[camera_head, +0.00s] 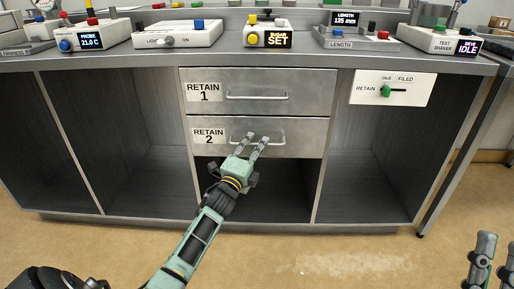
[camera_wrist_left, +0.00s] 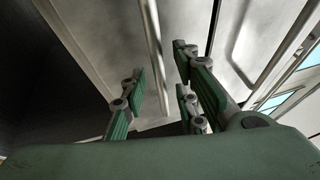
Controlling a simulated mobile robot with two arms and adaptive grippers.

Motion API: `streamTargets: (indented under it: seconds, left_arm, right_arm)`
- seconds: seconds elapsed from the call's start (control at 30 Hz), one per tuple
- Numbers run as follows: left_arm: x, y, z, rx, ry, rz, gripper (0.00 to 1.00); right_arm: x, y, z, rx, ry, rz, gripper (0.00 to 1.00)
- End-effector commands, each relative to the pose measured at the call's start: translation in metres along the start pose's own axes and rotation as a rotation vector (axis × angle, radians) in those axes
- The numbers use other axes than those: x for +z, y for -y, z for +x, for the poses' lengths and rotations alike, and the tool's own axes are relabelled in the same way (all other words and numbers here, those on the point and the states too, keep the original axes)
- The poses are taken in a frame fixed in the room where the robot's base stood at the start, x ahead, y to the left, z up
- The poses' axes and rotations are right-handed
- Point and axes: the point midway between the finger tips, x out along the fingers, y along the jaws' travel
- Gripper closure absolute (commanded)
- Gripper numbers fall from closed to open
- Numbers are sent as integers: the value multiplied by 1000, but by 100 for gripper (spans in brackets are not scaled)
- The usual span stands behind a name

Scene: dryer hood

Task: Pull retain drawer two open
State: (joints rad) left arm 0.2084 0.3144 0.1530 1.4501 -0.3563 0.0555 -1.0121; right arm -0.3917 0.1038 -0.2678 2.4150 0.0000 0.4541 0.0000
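Retain drawer two (camera_head: 220,150), a grey metal front labelled "RETAIN 2", looks shut, about flush with the drawer above. Its bar handle (camera_head: 278,143) runs across the front. My left gripper (camera_head: 256,139) is at this handle with its fingers apart. In the left wrist view the handle bar (camera_wrist_left: 151,50) passes through the gap between the open fingers of the left gripper (camera_wrist_left: 160,82). I cannot tell whether a finger touches the bar. My right gripper (camera_head: 495,252) is at the lower right edge, fingers apart and empty, partly cut off.
Retain drawer one (camera_head: 260,78) is shut just above. An open dark compartment (camera_head: 290,185) lies below drawer two, with open bays on both sides. A white panel with a green switch (camera_head: 386,91) is at right. The floor (camera_head: 340,255) in front is clear.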

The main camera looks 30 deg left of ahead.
Motion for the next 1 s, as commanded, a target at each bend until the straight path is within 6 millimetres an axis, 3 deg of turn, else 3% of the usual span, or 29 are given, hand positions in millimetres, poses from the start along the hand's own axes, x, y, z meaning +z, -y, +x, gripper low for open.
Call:
streamTargets:
  seconds: [0.2,0.43,0.77,1.0]
  left_arm:
    - [0,0,9,1,-1,0,72]
    - [0,0,10,1,0,0,72]
    - [0,0,9,1,0,0,100]
    - [0,-1,9,2,0,1,100]
  right_arm:
    - [-13,1,-2,-2,-64,4,60]
    - [-13,1,-1,-2,-67,4,60]
    - [-13,1,-1,-2,-66,4,60]
    - [-13,2,-1,-2,-66,4,60]
